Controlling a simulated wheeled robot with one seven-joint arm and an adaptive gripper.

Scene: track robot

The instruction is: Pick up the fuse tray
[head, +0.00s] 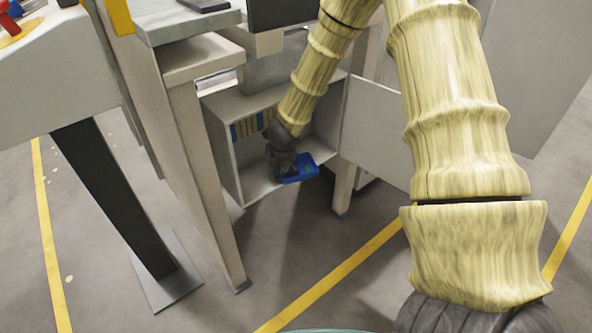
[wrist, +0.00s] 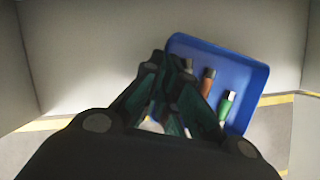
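The fuse tray (head: 301,171) is a small blue open tray at the front of the low cabinet shelf in the head view. In the wrist view the tray (wrist: 246,75) lies right of centre, with a brown fuse (wrist: 208,82) and a green fuse (wrist: 226,105) inside. My gripper (wrist: 172,68) has its fingertips close together at the tray's left wall, one on either side. It looks shut on that wall, though the fingers hide the contact. In the head view my gripper (head: 284,165) is a dark shape at the tray's left end.
A grey open cabinet (head: 225,160) surrounds my gripper, with a row of yellow and blue items (head: 247,127) at its back left. An open door panel (head: 375,130) stands to the right. A table leg (head: 118,200) stands at left. The floor in front is clear.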

